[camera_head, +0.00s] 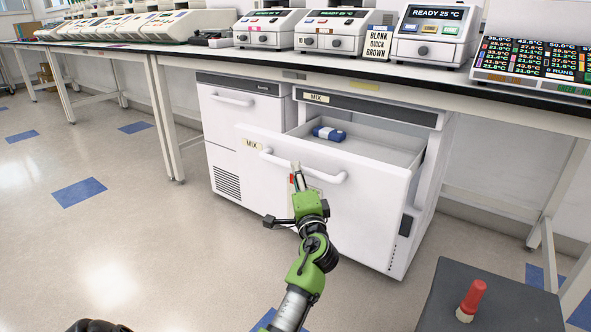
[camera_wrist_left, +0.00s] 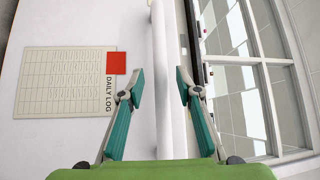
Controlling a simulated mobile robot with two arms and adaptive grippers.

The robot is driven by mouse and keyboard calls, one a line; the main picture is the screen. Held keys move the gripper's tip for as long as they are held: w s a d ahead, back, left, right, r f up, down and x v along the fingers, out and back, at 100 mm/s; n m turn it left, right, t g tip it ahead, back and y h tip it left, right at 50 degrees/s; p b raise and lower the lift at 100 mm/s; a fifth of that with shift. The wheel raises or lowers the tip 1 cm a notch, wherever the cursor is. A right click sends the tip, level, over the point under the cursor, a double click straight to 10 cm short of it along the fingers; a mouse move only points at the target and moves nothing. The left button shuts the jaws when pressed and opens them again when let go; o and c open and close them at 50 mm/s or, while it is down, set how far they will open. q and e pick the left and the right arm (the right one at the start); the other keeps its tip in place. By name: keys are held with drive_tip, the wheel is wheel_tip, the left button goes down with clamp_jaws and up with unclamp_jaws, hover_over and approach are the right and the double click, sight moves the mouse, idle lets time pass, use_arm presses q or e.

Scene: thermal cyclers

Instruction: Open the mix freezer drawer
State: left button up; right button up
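The freezer drawer labelled MIX (camera_head: 370,205) is pulled well out from the cabinet, and its open top shows a blue and white item (camera_head: 329,133) inside. A white bar handle (camera_head: 325,175) runs across its front. My left gripper (camera_head: 297,169) is at this handle. In the left wrist view, the fingers (camera_wrist_left: 160,75) lie on either side of the white handle bar (camera_wrist_left: 171,130), drawn in close to it; a thin gap seems to show on the left. A daily log sheet (camera_wrist_left: 62,85) with a red square is on the drawer front beside them. My right gripper is not in view.
A second closed freezer unit (camera_head: 235,115) stands left of the drawer. The bench (camera_head: 400,75) above carries several thermal cyclers and a BLANK QUICK BROWN sign (camera_head: 378,43). A grey surface with a red-topped object (camera_head: 473,298) is at lower right. Floor at left is clear.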

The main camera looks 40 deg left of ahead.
use_arm(q)
drive_tip(key=v, duration=0.7)
idle(0.3)
